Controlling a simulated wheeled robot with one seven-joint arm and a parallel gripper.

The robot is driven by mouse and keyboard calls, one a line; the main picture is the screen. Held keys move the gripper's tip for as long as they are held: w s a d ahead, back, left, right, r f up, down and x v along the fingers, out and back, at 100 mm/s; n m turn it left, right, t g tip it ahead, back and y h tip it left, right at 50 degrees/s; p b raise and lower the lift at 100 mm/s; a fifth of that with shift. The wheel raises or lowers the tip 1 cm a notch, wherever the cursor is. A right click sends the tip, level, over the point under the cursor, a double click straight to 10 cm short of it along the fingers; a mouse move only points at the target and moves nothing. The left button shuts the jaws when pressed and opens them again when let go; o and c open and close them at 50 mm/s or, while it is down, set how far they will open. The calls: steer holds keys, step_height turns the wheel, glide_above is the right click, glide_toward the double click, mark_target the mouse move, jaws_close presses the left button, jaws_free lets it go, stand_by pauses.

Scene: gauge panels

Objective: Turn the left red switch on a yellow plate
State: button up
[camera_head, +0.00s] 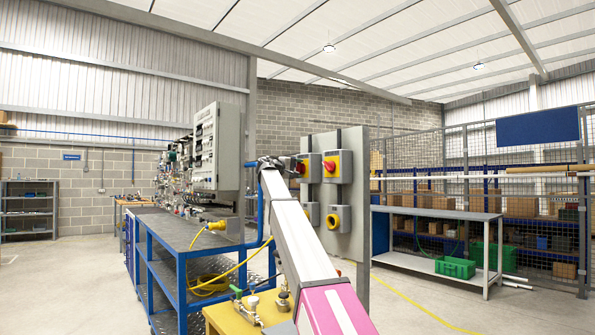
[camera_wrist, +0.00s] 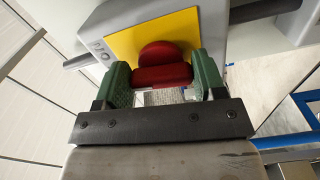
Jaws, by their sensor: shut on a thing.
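In the wrist view, a red switch (camera_wrist: 163,66) sits on a yellow plate (camera_wrist: 122,42) on a grey box. My gripper (camera_wrist: 163,82) is shut on the switch, with one green finger at each end of its red bar. The bar lies roughly level across that picture. In the head view, my arm reaches up to the left red switch (camera_head: 301,168) on the upper part of a grey panel. My arm end partly hides this switch and its plate. A right red switch (camera_head: 330,165) on its own yellow plate (camera_head: 337,157) stands beside it, clear of my arm.
Below the red switches, the grey panel (camera_head: 355,145) carries more yellow fittings (camera_head: 333,220). A blue-framed workbench (camera_head: 205,250) stands on the left. A grey table (camera_head: 440,215) with a green crate (camera_head: 455,268) stands on the right. Open floor lies between.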

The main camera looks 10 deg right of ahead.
steer(key=n, duration=0.5)
steer(key=shift+r+n, duration=0.1)
steer(key=shift+n, duration=0.2)
steer(key=n, duration=0.4)
steer(key=shift+n, duration=0.4)
steer(key=o, duration=0.9)
steer(key=shift+r, duration=0.1)
steer(key=shift+a, duration=0.1)
steer(key=v, duration=1)
steer(key=shift+s+a, duration=0.15)
steer(key=shift+a, duration=0.15)
